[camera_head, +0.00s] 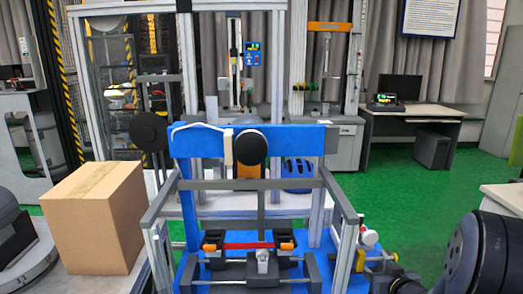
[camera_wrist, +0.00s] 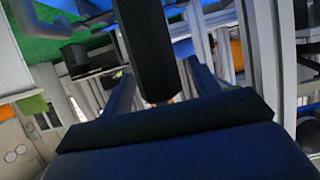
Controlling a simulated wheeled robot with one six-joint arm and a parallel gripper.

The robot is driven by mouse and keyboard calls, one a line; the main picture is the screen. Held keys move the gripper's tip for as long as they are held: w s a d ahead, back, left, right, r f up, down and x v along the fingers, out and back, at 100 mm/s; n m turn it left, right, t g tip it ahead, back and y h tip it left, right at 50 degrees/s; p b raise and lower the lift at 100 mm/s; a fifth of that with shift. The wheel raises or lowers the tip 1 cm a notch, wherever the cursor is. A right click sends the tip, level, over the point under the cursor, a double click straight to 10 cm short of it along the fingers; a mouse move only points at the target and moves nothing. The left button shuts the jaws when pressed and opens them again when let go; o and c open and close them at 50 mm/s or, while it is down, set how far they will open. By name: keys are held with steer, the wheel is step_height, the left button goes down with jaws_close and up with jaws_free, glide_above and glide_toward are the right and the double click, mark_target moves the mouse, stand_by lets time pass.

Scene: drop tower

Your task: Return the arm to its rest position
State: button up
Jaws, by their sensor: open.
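In the wrist view my gripper (camera_wrist: 162,82) shows as grey-blue fingers set apart on either side of a dark bar, with a dark blue body across the bottom. I see nothing held between the fingers. In the head view a dark joint of my arm (camera_head: 485,258) fills the lower right corner, right of the drop tower frame. The gripper itself is not clear there.
The drop tower (camera_head: 255,141) has a blue crossbeam and grey rails, with a red bar (camera_head: 248,246) low between clamps. A cardboard box (camera_head: 98,222) stands at left. A desk (camera_head: 415,112) with a monitor is at back right. Green floor (camera_head: 430,180) is clear between.

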steer(key=shift+w, duration=0.25)
steer(key=shift+w+f+b, duration=0.15)
steer(key=shift+f+b, duration=0.6)
steer(key=shift+f, duration=0.15)
steer(key=r+p+v, duration=0.1)
steer(key=p+v, duration=0.2)
steer(key=v, duration=0.7)
steer(key=b+x, duration=0.2)
steer(key=x, duration=0.8)
steer(key=shift+w+a, duration=0.1)
steer(key=shift+w, duration=0.15)
steer(key=shift+s+r+p, duration=0.25)
steer(key=shift+r+p, duration=0.3)
steer(key=shift+r, duration=0.2)
steer(key=s+p, duration=0.1)
steer(key=s, duration=1.4)
steer(key=shift+s+d+f+p, duration=0.3)
steer(key=shift+s+f+p, duration=0.05)
